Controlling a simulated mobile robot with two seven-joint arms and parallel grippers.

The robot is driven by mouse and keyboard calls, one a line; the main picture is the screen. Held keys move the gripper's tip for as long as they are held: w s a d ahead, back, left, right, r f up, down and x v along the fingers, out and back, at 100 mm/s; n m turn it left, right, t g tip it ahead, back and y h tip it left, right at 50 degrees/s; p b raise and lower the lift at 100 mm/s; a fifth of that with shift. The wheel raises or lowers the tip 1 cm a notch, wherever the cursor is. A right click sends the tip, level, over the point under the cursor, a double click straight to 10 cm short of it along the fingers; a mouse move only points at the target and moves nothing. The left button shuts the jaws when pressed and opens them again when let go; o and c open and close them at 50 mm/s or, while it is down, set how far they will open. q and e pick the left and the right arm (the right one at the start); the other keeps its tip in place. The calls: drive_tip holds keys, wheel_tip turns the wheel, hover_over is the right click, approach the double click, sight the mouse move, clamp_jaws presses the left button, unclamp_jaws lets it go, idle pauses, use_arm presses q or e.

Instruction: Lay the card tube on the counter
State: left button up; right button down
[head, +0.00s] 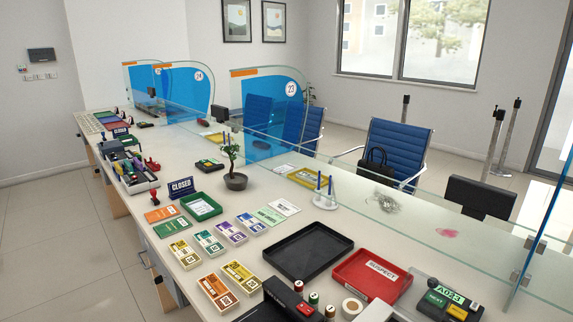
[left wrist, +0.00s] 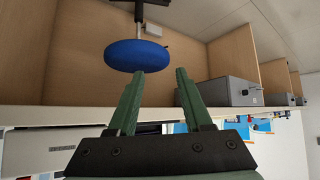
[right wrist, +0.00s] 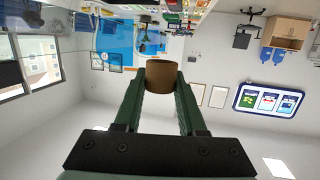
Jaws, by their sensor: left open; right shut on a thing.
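A brown card tube (right wrist: 155,73) shows in the right wrist view, between the fingertips of my right gripper (right wrist: 158,80). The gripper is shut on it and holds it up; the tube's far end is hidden. My left gripper (left wrist: 158,75) is open and empty in the left wrist view, below the counter top. The white counter (head: 340,222) runs across the head view. Neither gripper shows in the head view.
A black tray (head: 308,274) and a red tray (head: 347,274) stand on the near counter. Banknote bundles (head: 217,291), a plant (head: 236,180) and stamps (head: 314,298) crowd it. A glass screen (head: 440,205) runs behind. A blue stool seat (left wrist: 137,55) is near my left fingers.

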drive_tip(key=shift+s+r, duration=0.55)
drive_tip(key=shift+s, duration=0.25)
drive_tip(key=shift+w+f, duration=0.2)
drive_tip(key=shift+f, duration=0.05)
use_arm(q)
drive_tip(key=f+b, duration=0.2)
drive_tip(key=d+f+b, duration=0.1)
drive_tip(key=b, duration=0.2)
drive_tip(key=w+f+b, duration=0.1)
drive_tip(key=f+b, duration=0.1)
drive_tip(key=shift+d+f, duration=0.25)
drive_tip(key=shift+f, duration=0.05)
use_arm(e)
drive_tip(key=w+d+f, duration=0.2)
drive_tip(key=w, duration=0.5)
drive_tip(key=w+d+f, duration=0.2)
drive_tip(key=w+d, duration=0.1)
drive_tip(key=w, duration=0.4)
drive_tip(key=shift+d, duration=0.25)
wheel_tip(320, 180, down, 8)
drive_tip(key=b, duration=0.2)
drive_tip(key=shift+f+b, duration=0.25)
drive_tip(key=shift+b, duration=0.1)
use_arm(q)
drive_tip(key=shift+w+d+f+m+h, duration=0.1)
drive_tip(key=shift+d+f+m+h, duration=0.25)
drive_tip(key=shift+d+f, duration=0.4)
use_arm(e)
drive_tip(key=shift+f, duration=0.55)
